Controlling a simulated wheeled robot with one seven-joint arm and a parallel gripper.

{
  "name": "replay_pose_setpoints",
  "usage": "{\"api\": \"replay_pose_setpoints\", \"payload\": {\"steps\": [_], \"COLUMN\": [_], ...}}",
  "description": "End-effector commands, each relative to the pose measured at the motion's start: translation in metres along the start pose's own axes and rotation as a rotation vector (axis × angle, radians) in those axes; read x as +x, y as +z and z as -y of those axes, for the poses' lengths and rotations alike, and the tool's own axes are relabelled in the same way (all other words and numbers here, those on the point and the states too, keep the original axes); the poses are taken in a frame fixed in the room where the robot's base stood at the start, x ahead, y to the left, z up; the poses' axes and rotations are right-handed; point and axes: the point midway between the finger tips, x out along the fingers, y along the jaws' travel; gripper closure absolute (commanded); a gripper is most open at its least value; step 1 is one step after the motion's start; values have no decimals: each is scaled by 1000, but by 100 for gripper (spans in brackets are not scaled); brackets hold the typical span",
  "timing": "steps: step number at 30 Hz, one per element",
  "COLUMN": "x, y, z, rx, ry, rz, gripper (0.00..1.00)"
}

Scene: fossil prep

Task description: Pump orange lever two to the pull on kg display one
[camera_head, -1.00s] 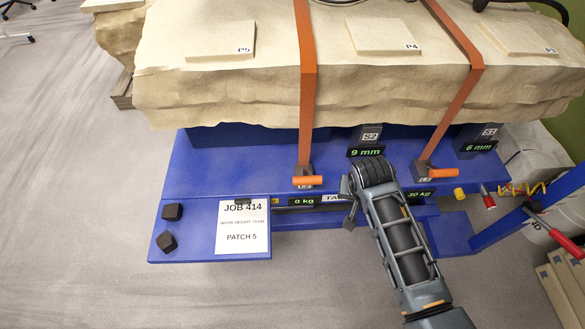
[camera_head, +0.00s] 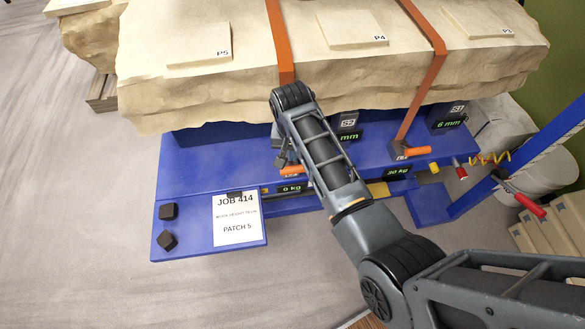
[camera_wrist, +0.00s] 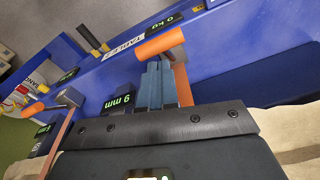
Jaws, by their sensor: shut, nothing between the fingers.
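The left orange lever (camera_head: 291,171) sits at the foot of the left strap, partly hidden by my arm. Its handle shows large in the wrist view (camera_wrist: 160,43). The kg display beside it (camera_head: 291,189) reads 0 kg, also in the wrist view (camera_wrist: 175,24). The right orange lever (camera_head: 416,151) is at the foot of the right strap, near a display (camera_head: 398,172) reading 30 kg. My gripper (camera_wrist: 157,75) is shut and empty, its tips close to the left handle; I cannot tell if they touch. The lever number labels are too small to read.
Orange straps (camera_head: 280,45) cross the big jacketed block (camera_head: 200,95) on the blue frame (camera_head: 200,165). A mm display (camera_wrist: 118,103) reads 9 mm; another (camera_head: 448,124) reads 6 mm. A job sheet (camera_head: 238,218) and black blocks (camera_head: 168,211) lie at the left.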

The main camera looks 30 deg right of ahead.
Motion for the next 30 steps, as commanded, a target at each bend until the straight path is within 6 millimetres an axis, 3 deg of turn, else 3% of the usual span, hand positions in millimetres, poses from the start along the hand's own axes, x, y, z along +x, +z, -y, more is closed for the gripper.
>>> {"api": "replay_pose_setpoints", "payload": {"steps": [8, 19, 30], "x": [16, 64, 70], "y": [0, 0, -1], "z": [0, 0, -1], "rx": [0, 1, 2], "ry": [1, -1, -1], "rz": [2, -1, -5], "gripper": [100, 100, 100]}}
